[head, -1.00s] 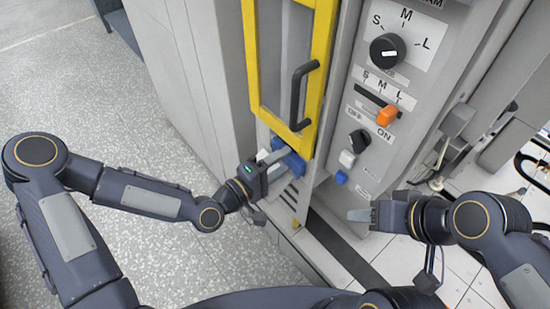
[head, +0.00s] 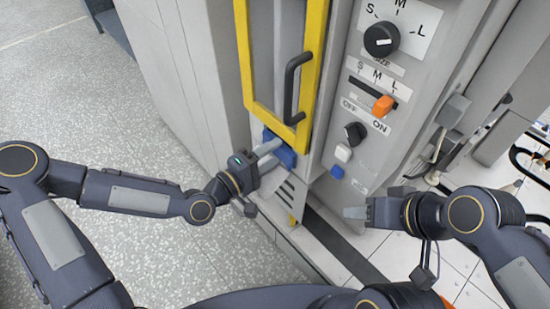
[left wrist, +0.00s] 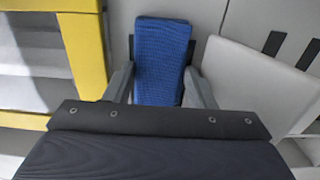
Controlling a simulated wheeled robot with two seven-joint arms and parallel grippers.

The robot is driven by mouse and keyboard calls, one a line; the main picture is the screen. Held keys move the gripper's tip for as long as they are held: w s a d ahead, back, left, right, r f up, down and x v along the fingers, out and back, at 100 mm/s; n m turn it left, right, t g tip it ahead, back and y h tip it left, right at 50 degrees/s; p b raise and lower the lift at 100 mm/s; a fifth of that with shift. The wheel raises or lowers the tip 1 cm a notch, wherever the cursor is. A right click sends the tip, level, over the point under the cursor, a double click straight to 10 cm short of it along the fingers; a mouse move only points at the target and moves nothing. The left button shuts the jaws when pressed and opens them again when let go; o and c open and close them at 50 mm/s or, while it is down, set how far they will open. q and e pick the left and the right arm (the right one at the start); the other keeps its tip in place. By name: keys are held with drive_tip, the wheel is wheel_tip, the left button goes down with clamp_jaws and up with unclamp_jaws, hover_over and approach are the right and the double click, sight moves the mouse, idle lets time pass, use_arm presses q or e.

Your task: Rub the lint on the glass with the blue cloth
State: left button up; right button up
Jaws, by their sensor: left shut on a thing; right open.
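The blue cloth (head: 286,157) is a folded, woven pad just below the yellow-framed door of the machine. It also shows in the left wrist view (left wrist: 162,62), between my two grey fingers. My left gripper (head: 276,156) is shut on the blue cloth. The glass (head: 276,60) is the pane inside the yellow frame (head: 311,75), above the cloth. I cannot make out any lint on it. My right gripper (head: 356,213) is open and empty, low in front of the machine and to the right of the cloth.
A dark handle (head: 291,88) stands out from the right side of the yellow frame. A panel to its right has a black knob (head: 381,40), an orange slider (head: 384,105) and a blue button (head: 337,172). Open speckled floor (head: 90,110) lies to the left.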

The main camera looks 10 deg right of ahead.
use_arm(q)
drive_tip(key=shift+w+a+b, duration=0.15)
drive_tip(key=shift+w+a, duration=0.35)
drive_tip(key=shift+w, duration=0.3)
drive_tip(key=shift+w+a+b, duration=0.2)
drive_tip(key=shift+w+a, duration=0.35)
drive_tip(key=shift+w, duration=0.25)
drive_tip(key=shift+w+a+b, duration=0.15)
drive_tip(key=shift+w+a, duration=0.35)
drive_tip(key=shift+w, duration=0.3)
drive_tip(key=shift+w+a+r, duration=0.1)
drive_tip(key=shift+w+a, duration=0.1)
drive_tip(key=shift+w, duration=0.15)
drive_tip(key=shift+a, duration=0.1)
drive_tip(key=shift+v, duration=2.85)
drive_tip(key=shift+s, duration=0.15)
drive_tip(key=shift+p+v, duration=0.45)
drive_tip(key=shift+v, duration=1)
